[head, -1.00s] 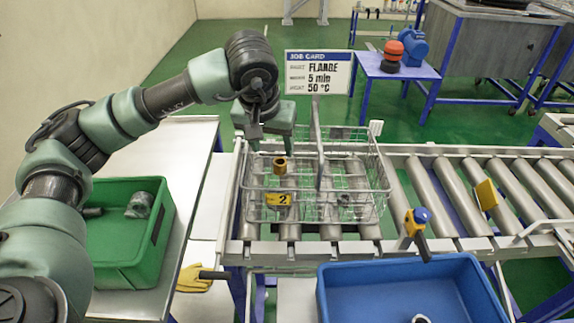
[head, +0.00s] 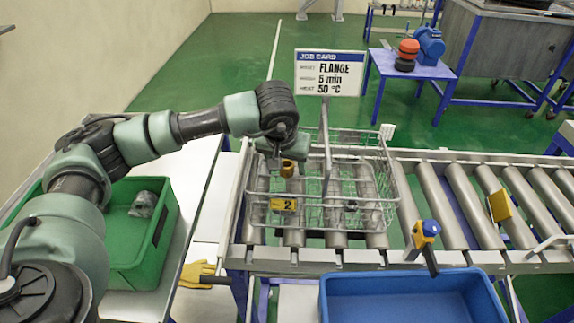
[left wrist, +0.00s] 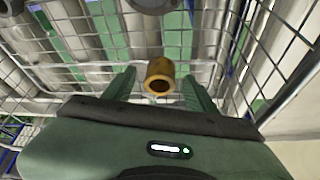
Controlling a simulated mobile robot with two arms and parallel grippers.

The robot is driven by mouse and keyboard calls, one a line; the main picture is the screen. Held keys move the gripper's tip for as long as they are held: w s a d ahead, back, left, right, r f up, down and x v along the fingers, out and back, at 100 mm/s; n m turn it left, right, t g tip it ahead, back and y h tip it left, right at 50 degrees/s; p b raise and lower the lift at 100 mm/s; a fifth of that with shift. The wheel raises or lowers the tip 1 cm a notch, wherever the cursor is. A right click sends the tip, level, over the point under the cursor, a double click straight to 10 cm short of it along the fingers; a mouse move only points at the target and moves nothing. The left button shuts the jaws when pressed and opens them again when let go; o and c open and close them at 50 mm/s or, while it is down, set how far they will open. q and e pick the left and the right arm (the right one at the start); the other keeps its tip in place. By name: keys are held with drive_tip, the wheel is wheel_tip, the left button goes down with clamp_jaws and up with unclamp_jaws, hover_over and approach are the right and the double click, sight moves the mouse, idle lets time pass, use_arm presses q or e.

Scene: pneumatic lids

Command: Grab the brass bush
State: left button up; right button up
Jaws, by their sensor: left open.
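The brass bush (head: 288,168) is a short, gold-coloured hollow cylinder. It is in the left part of the wire basket (head: 285,222), above the yellow tag marked 2 (head: 284,205). My left gripper (head: 281,152) is at the bush, coming from above and behind it. In the left wrist view the bush (left wrist: 160,77) appears between the two green fingers (left wrist: 160,84), with a visible gap on each side. The gripper is open and holds nothing. My right gripper is not in view.
The basket stands on a roller conveyor (head: 440,200), with an upright divider and job card (head: 329,73). A green bin (head: 130,250) is at left, a blue bin (head: 400,300) in front. A grey round part (left wrist: 152,4) shows at the wrist view's top.

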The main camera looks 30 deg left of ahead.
use_arm(q)
drive_tip(key=shift+s, duration=0.1)
clamp_jaws()
drive_tip(key=shift+r, duration=0.1)
